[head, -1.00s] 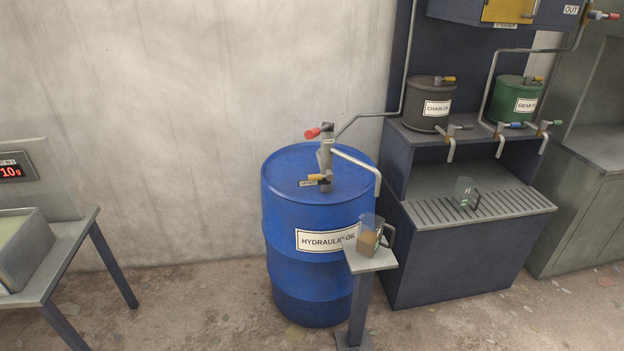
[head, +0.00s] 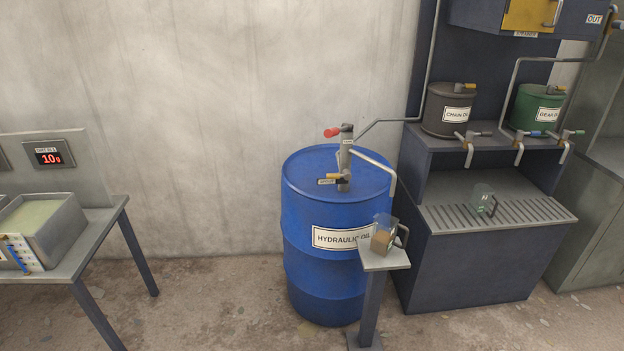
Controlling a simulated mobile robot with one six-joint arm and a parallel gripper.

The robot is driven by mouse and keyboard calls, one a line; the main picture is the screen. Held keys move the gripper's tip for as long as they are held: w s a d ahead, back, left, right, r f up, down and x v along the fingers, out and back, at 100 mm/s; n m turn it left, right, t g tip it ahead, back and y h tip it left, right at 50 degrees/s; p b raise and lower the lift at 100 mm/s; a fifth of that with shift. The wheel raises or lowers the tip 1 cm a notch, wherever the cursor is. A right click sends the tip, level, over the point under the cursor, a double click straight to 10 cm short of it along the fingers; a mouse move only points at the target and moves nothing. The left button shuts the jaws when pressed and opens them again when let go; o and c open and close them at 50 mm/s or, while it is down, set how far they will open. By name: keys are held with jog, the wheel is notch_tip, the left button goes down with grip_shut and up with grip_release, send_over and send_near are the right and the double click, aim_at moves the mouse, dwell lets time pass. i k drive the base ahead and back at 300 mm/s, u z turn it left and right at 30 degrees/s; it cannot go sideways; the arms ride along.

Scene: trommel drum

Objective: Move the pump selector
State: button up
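A blue drum (head: 318,250) labelled "HYDRAULIC OIL" stands against the wall. A grey pump (head: 346,160) rises from its top, with a red-tipped handle (head: 332,132) pointing left and a spout pipe (head: 378,165) bending down on the right. A small lever with a yellow-orange grip (head: 334,176) sits low on the pump, pointing left, beside a small label plate (head: 327,182) too small to read; I cannot tell for sure that it is the selector. My gripper is not in view.
A jug with brown contents (head: 382,238) stands on a small post stand (head: 390,260) before the drum. A dark cabinet (head: 465,262) with a clear jug (head: 482,199) on its grate is at right. A table (head: 100,238) with a tray is at left. Floor between is clear.

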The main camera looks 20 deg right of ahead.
aim_at(346, 174)
jog(key=z, duration=0.9)
jog(key=k, duration=0.1)
jog(key=u, duration=2.3)
jog(key=k, duration=0.75)
jog(key=z, duration=0.9)
jog(key=i, duration=1.05)
jog(key=u, duration=0.1)
